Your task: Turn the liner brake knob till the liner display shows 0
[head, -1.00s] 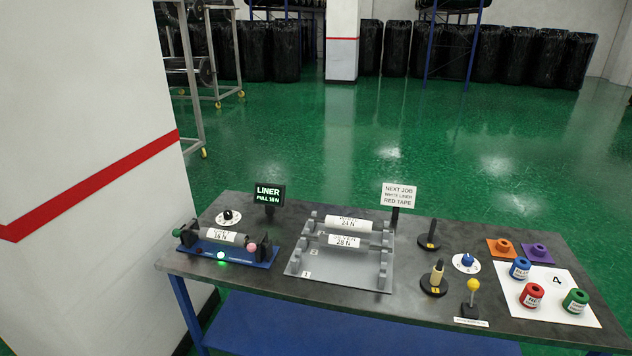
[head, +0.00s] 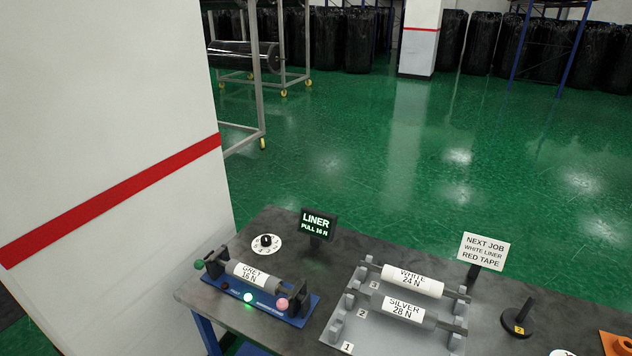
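The liner brake knob (head: 266,240) is a small black knob on a round white dial, near the back left corner of the table. The liner display (head: 318,223) is a black sign behind the blue stand and reads "LINER PULL 16 N" in green. The blue stand (head: 272,309) holds a roll labelled "GREY 16 N" (head: 258,276), with a green lamp (head: 248,297) lit at its front. Neither of my grippers shows in the head view.
A grey rack (head: 337,329) right of the stand holds a white roll (head: 412,280) and a silver roll (head: 403,308). A sign (head: 483,251) reads "NEXT JOB WHITE LINER RED TAPE". A white wall (head: 100,130) rises at the left.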

